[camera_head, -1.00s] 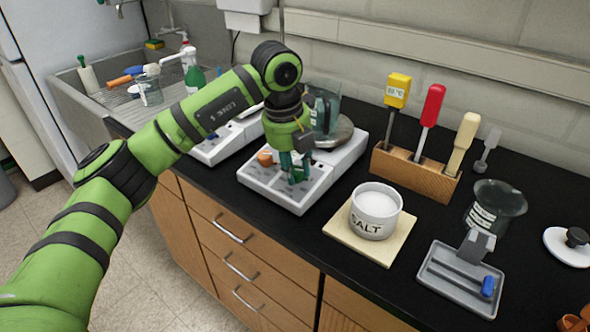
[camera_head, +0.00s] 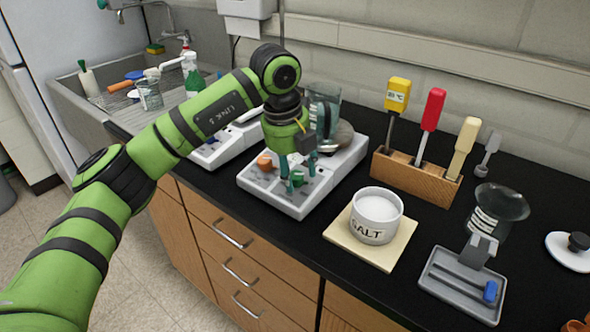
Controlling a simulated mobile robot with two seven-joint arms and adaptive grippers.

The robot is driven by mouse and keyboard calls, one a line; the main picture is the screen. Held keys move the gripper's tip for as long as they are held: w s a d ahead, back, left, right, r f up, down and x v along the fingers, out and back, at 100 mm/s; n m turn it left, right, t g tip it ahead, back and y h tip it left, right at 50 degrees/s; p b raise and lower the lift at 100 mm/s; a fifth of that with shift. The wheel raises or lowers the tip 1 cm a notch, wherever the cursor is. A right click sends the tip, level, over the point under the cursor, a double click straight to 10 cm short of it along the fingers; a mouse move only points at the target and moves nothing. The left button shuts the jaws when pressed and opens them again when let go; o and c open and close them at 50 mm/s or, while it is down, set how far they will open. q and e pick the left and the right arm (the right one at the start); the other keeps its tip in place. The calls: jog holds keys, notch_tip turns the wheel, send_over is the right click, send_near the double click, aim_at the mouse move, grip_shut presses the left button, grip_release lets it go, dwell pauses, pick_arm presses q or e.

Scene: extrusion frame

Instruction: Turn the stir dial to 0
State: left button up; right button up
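The hotplate stirrer (camera_head: 325,187) stands on the black counter, with a glass beaker (camera_head: 324,108) at its back. Its sloped front panel carries an orange dial (camera_head: 265,163) on the left and a green dial (camera_head: 297,179) to the right. Their labels are too small to read, so I cannot tell which one is the stir dial or where it points. My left gripper (camera_head: 297,170) points down over the panel with its teal fingers spread apart near the green dial. Nothing shows held in it. My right gripper is not in view.
A white salt pot (camera_head: 374,225) sits on a pale board to the right. Behind it is a wooden block (camera_head: 414,176) with several tools. A grey tray (camera_head: 460,287) and a flask (camera_head: 500,204) are further right. Another white device (camera_head: 222,150) stands left of the stirrer.

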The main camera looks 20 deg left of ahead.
pick_arm(q)
notch_tip(320, 180, up, 12)
jog(key=s+a, duration=0.1)
jog(key=s, duration=0.1)
dwell(0.4)
jog(key=shift+a+f, duration=0.1)
jog(key=shift+f, duration=0.05)
